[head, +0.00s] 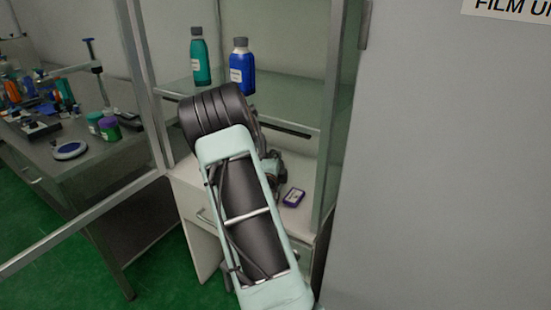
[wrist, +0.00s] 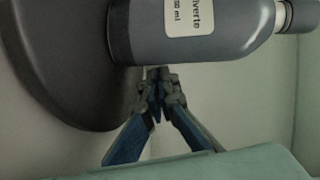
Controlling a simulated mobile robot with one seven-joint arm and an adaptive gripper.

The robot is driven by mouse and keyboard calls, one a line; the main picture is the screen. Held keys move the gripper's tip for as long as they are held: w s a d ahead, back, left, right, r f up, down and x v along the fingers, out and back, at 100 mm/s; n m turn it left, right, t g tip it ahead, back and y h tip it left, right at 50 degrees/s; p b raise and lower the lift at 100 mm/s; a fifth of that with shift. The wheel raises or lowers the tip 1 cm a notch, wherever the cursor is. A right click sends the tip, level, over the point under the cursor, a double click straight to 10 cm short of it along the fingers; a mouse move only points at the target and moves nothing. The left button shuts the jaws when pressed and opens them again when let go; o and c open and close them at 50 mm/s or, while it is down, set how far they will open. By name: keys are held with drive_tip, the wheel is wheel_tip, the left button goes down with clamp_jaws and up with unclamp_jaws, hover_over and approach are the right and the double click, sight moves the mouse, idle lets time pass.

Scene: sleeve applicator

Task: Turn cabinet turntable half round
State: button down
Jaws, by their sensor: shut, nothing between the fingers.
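In the wrist view, a dark round disc, which looks like the turntable (wrist: 50,75), fills the left side. A grey bottle (wrist: 225,28) with a white label appears sideways across the top and overlaps the disc's edge. My gripper (wrist: 157,85) is shut and empty, with its tips close to the disc's rim and the bottle; I cannot tell whether they touch. In the head view, the cabinet (head: 332,120) is open at the front, and my arm reaches into its lower space. My arm hides the turntable and bottle there.
A teal bottle (head: 201,62) and a blue bottle (head: 242,70) stand on the glass shelf (head: 175,86) above my arm. A cluttered bench (head: 75,175) stands left; a grey panel (head: 440,170) is right.

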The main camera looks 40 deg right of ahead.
drive_tip(key=shift+w+f, duration=0.1)
drive_tip(key=shift+w, duration=0.3)
drive_tip(key=shift+w+d+f+b, duration=0.1)
drive_tip(key=shift+w+f+b, duration=0.2)
drive_tip(key=shift+b, duration=0.65)
drive_tip(key=shift+w+r, duration=0.1)
drive_tip(key=shift+w, duration=0.1)
drive_tip(key=shift+w+r, duration=0.1)
drive_tip(key=shift+r, duration=0.2)
drive_tip(key=shift+b, duration=0.35)
